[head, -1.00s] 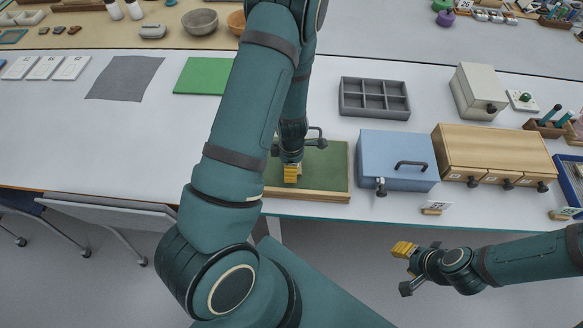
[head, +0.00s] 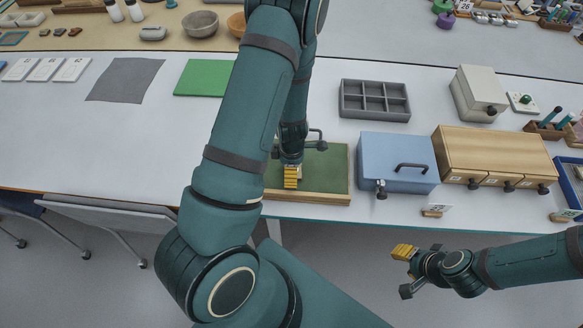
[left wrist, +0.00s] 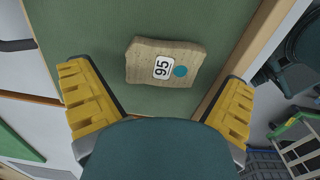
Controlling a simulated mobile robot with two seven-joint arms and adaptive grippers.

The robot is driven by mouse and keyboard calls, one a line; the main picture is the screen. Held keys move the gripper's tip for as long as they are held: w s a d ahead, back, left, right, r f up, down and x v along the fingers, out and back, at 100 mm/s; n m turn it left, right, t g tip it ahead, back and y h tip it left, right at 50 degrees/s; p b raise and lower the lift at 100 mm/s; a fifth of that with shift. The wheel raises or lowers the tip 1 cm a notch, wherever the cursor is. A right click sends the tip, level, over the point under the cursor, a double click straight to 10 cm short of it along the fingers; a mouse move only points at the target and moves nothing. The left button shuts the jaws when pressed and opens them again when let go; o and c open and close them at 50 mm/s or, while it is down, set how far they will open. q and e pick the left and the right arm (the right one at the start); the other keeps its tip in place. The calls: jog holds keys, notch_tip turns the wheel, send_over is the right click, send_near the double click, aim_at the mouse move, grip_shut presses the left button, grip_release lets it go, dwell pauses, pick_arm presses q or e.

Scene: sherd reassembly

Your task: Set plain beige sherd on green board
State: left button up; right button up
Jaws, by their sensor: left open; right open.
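The beige sherd (left wrist: 150,62) lies on the green board (left wrist: 105,20) in the left wrist view. It carries a white number label and a teal dot. My left gripper (left wrist: 158,88) is open, with its yellow fingers to either side and the sherd between and just beyond them, touching neither. In the head view the wood-edged green board (head: 328,168) is at the table's front edge, and my left gripper (head: 291,178) is over its left part. The sherd is hidden there. My right gripper (head: 404,251) is open and empty, in front of the table.
A blue box (head: 393,165) stands close to the board's right, with a wooden drawer unit (head: 490,150) beyond. A grey compartment tray (head: 374,99) is behind. A bright green mat (head: 202,77) and grey cloth (head: 124,80) lie at the back left. The left tabletop is clear.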

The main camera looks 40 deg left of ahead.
pick_arm(q)
notch_tip(320, 180, up, 11)
jog(key=p, duration=0.4)
jog(key=m, duration=1.1)
send_over(305, 192)
jog(key=shift+h, duration=0.4)
notch_tip(305, 192, down, 5)
jog(key=shift+f, duration=0.2)
jog(key=d+m, duration=0.2)
jog(key=d+m+h, duration=0.1)
jog(key=d+m, duration=0.1)
jog(key=s+d+f+m+t, duration=0.1)
jog(key=d+m, duration=0.1)
jog(key=shift+d+m, duration=0.2)
jog(key=shift+m, duration=0.1)
jog(key=d+m, duration=0.1)
jog(key=d, duration=0.1)
jog(key=d+m+h, duration=0.1)
jog(key=m, duration=0.1)
jog(key=d+r+m+t+h, duration=0.1)
jog(key=d+m, duration=0.1)
jog(key=shift+d, duration=0.35)
jog(key=shift+s, duration=0.1)
jog(key=f+b, duration=0.4)
jog(key=shift+s+d, duration=0.1)
jog(key=shift+s, duration=0.2)
